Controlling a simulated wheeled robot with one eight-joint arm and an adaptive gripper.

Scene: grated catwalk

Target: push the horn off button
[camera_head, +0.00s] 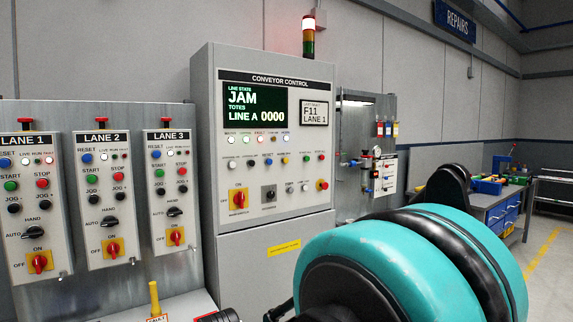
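The grey conveyor control cabinet (263,70) stands in the middle, its screen (252,104) reading JAM and LINE A 0000. My teal and black arm fills the lower right, in front of the cabinet's lower right side. I cannot make out my gripper in this view.
Lane 1 (47,188), Lane 2 (103,185) and Lane 3 (168,190) panels stand at left. A lit signal tower (308,35) tops the cabinet. Below the buttons are a red-on-yellow rotary switch (239,199) and a red knob (323,184). A workbench (500,212) stands at right.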

